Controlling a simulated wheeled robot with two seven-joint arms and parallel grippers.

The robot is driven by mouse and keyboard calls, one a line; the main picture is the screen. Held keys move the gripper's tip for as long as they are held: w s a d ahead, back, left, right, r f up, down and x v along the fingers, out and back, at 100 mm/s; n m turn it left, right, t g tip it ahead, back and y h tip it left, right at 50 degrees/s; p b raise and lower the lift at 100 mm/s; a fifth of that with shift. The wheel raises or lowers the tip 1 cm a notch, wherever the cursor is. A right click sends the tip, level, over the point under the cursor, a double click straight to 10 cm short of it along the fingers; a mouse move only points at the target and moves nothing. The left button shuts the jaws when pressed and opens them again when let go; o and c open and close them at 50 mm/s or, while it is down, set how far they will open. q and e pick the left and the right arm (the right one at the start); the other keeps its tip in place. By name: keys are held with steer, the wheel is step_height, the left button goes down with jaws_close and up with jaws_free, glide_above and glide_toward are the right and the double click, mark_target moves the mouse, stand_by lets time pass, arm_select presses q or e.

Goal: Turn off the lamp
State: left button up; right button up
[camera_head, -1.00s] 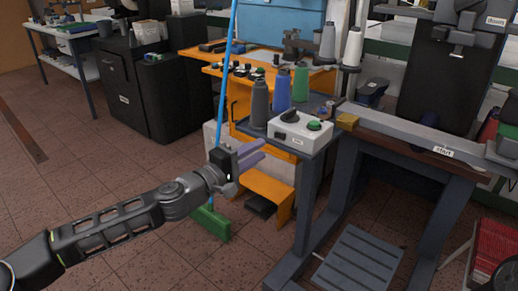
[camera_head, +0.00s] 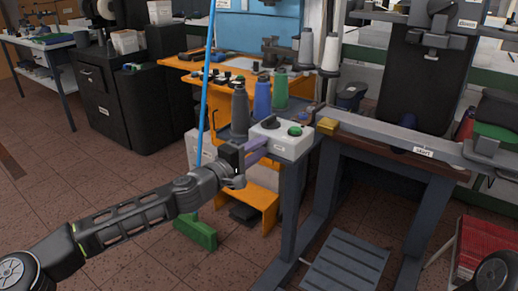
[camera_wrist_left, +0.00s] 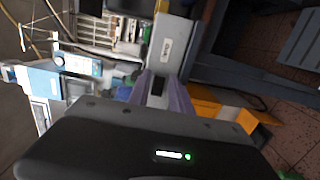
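No lamp can be made out in these views. A white control box (camera_head: 290,143) with a black knob (camera_head: 271,122) and a green button (camera_head: 295,131) sits on the corner of the grey workbench. In the left wrist view the box (camera_wrist_left: 168,48) appears turned on its side, beyond the fingers. My left gripper (camera_head: 262,149) is at the box's left side, its purple fingertips overlapping the box's edge; I cannot tell whether they touch. In the left wrist view the fingers (camera_wrist_left: 162,85) are apart with nothing between them. My right gripper is not in view.
Grey, blue and green thread cones (camera_head: 263,98) stand just behind the box. A yellow block (camera_head: 327,126) lies to its right. An orange stand (camera_head: 262,198) is behind and below my gripper. A thin blue pole (camera_head: 206,85) rises from a green base. Floor at left is open.

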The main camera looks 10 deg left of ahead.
arm_select(q)
steer(key=shift+c, duration=0.5)
jaws_close()
